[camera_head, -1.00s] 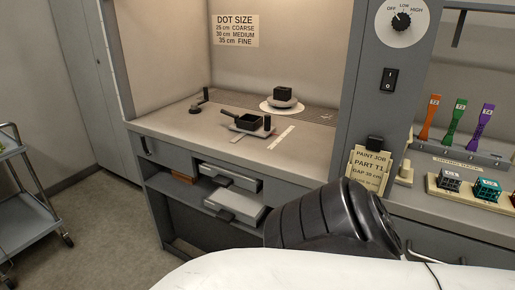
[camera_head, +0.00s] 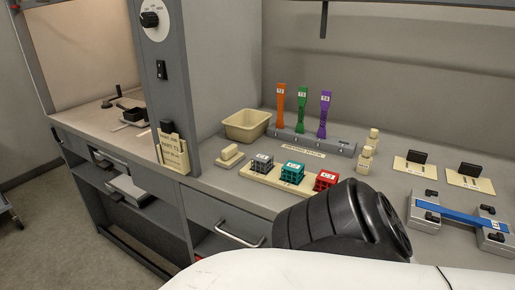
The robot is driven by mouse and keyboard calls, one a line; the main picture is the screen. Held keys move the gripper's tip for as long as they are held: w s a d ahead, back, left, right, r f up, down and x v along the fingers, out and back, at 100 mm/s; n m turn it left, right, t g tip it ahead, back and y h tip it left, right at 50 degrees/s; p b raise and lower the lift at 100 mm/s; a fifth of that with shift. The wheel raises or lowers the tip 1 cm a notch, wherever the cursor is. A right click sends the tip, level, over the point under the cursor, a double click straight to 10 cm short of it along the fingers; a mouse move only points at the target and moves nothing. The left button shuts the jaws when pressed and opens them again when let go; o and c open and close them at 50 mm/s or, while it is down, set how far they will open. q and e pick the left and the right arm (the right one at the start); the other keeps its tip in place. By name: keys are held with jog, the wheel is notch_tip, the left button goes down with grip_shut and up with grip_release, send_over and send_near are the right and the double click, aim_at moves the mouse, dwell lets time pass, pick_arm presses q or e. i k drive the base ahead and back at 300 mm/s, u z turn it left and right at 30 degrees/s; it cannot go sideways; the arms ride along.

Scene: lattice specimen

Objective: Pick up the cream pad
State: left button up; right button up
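A small cream block (camera_head: 231,152) lies on a flat cream base (camera_head: 228,161) on the counter, in front of the cream bin; it looks like the cream pad, though I cannot be sure. Other small cream pieces (camera_head: 366,158) stand further right, beside the grey rack. Neither gripper shows. A black and white link of my own arm fills the lower middle and hides part of the counter's front.
A cream bin (camera_head: 247,125) stands behind the block. A grey rack (camera_head: 310,138) holds orange, green and purple upright specimens. A cream tray (camera_head: 262,178) carries grey, teal and red lattice cubes. A blue bar (camera_head: 447,212) spans grey fixtures at right. A grey post (camera_head: 176,90) bounds the left.

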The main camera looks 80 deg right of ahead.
aim_at(230, 157)
jog(key=k, duration=0.1)
jog(key=z, duration=1.4)
